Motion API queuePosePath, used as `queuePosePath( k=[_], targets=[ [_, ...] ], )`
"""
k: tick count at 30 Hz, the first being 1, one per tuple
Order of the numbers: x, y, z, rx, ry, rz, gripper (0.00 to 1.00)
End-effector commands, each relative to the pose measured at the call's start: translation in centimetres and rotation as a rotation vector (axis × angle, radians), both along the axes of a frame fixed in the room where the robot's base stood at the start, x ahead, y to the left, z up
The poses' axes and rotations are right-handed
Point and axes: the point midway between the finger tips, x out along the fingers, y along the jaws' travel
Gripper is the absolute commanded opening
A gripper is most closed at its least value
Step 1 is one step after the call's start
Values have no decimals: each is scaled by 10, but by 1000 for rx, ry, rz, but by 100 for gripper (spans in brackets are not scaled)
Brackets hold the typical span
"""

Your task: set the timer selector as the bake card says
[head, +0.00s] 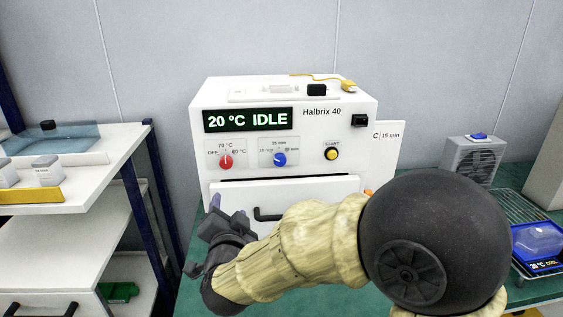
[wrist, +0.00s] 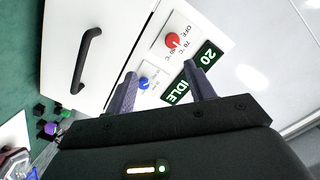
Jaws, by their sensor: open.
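The timer selector is a blue knob (head: 279,159) on the white oven's front, with small minute labels around it. Its pale pointer seems to lean up and left, but I cannot read the exact setting. The bake card (head: 388,136) at the oven's right side reads "C 15 min". My gripper (head: 226,212) is in front of the oven door, below and left of the knob. In the wrist view my open, empty gripper (wrist: 160,82) has the blue knob (wrist: 144,84) showing between its fingers, farther off and not touched.
A red temperature knob (head: 226,161) sits left of the blue one, and a yellow start button (head: 332,153) sits right. The display (head: 248,119) reads 20 °C IDLE. The door handle (head: 268,215) juts out below. A shelf (head: 75,198) stands left, a fan unit (head: 470,158) right.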

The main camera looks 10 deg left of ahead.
Motion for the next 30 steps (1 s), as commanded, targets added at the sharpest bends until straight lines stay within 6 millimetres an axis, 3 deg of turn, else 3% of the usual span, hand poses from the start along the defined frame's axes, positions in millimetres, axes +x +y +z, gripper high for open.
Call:
queuePosePath(
  k=[6,11,17,21,25,30],
  targets=[
    [22,-64,-46,-248,168,91,54],
    [15,-131,-89,-442,358,153,54],
    [-29,-228,-139,-643,661,214,54],
    [-78,-290,-163,-735,888,255,54],
    [-115,-325,-174,-775,1034,284,54],
    [-131,-337,-177,-787,1093,298,54]
  ],
)
